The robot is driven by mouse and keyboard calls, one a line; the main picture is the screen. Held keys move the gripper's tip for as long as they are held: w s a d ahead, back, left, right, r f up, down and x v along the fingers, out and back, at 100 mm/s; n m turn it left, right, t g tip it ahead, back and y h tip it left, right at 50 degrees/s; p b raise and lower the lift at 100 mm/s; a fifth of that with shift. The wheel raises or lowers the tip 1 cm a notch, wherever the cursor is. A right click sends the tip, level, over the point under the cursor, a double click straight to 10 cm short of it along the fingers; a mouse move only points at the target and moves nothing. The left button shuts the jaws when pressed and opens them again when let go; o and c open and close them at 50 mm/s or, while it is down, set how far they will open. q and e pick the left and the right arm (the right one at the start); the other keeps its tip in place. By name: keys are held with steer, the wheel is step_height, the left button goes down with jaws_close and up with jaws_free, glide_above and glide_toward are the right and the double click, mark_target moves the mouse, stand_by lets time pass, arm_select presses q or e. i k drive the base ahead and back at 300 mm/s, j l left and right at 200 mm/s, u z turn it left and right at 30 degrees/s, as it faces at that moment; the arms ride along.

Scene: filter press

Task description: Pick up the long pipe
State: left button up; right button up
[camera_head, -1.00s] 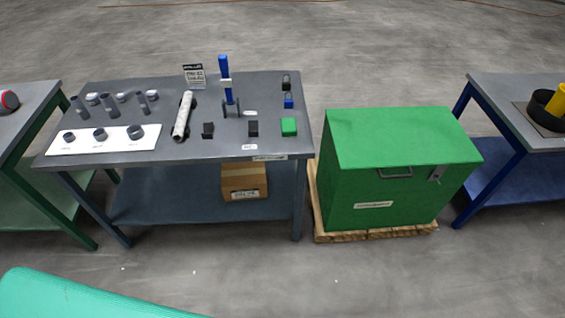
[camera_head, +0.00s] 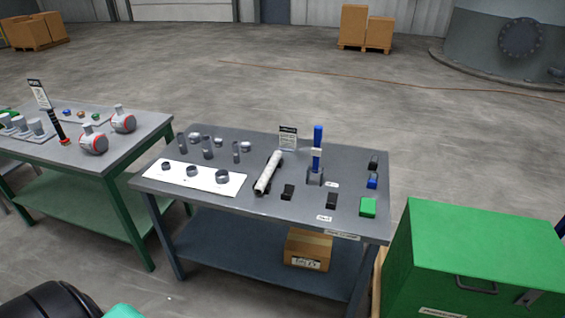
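A long white pipe (camera_head: 268,173) lies on the grey table (camera_head: 290,209), near its middle, on dark supports. It runs from front to back, slightly slanted. Several short grey pipe pieces (camera_head: 208,148) stand at the table's left, behind a white board (camera_head: 194,178) with grey rings on it. Neither of my grippers shows in this view.
A blue-handled tool (camera_head: 317,148) stands upright right of the pipe. Small black blocks and a green block (camera_head: 367,207) sit near the front right. A green chest (camera_head: 475,252) stands right of the table. A green-framed table (camera_head: 105,160) with round flasks stands left.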

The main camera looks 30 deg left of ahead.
mark_target(260, 185)
steer(key=u, duration=1.2)
steer(key=i+l+u, duration=0.1)
